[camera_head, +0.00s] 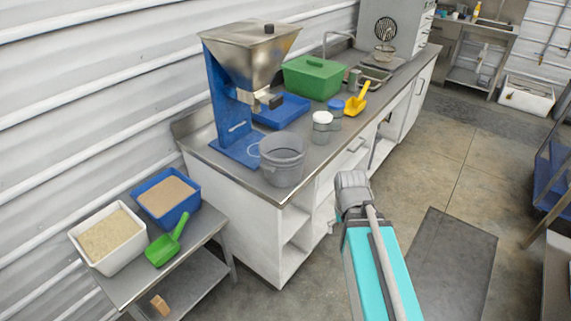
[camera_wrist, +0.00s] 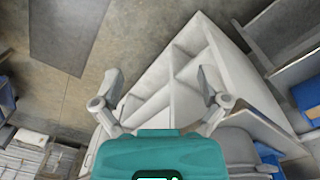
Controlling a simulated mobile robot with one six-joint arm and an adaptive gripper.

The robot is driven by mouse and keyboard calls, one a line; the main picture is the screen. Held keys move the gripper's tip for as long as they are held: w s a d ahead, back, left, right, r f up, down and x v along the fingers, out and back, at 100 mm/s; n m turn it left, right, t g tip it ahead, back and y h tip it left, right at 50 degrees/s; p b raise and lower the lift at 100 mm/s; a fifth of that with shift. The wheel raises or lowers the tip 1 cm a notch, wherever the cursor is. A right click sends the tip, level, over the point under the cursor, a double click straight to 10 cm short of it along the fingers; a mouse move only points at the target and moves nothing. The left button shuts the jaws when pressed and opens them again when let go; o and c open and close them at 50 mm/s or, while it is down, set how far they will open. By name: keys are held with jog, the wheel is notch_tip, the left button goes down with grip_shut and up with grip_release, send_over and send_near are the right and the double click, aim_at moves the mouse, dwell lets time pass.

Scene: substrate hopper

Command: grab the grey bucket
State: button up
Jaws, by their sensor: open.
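The grey bucket (camera_head: 283,168) stands upright on the near end of the steel-topped counter in the head view, close to the front edge. It is open at the top, with a thin wire handle on its left side. My gripper (camera_wrist: 160,88) shows in the wrist view with its two fingers spread wide and nothing between them. Beyond the fingers are the white counter's open shelves and the floor. In the head view my arm reaches up to the right of the bucket, clear of the counter front; the fingers cannot be made out there.
A steel hopper on a blue stand (camera_head: 232,118) is behind the bucket. Lidded jar (camera_head: 322,128), yellow scoop (camera_head: 357,98) and green bin (camera_head: 313,78) stand farther along the counter. A low side table holds a white tub (camera_head: 126,262), blue tub (camera_head: 188,208) and green scoop (camera_head: 166,246).

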jog(key=w+a+f+n+t+h+b, duration=0.2)
jog(key=w+a+n+t+h+b, duration=0.35)
jog(key=w+a+h+b, duration=0.5)
jog(key=w+a+r+n+t+b, duration=0.2)
jog(key=a+t, duration=0.2)
jog(key=a, duration=0.7)
jog(key=w+a+r+n+t+b, duration=0.2)
jog(key=a+r+t, duration=0.1)
jog(key=a, duration=0.8)
jog(key=shift+w+r+n+t, duration=0.15)
jog(key=shift+w+n+t, duration=0.25)
jog(key=shift+t, duration=0.45)
jog(key=x, duration=0.8)
jog(key=shift+w+d, duration=0.25)
jog(key=shift+w, duration=0.05)
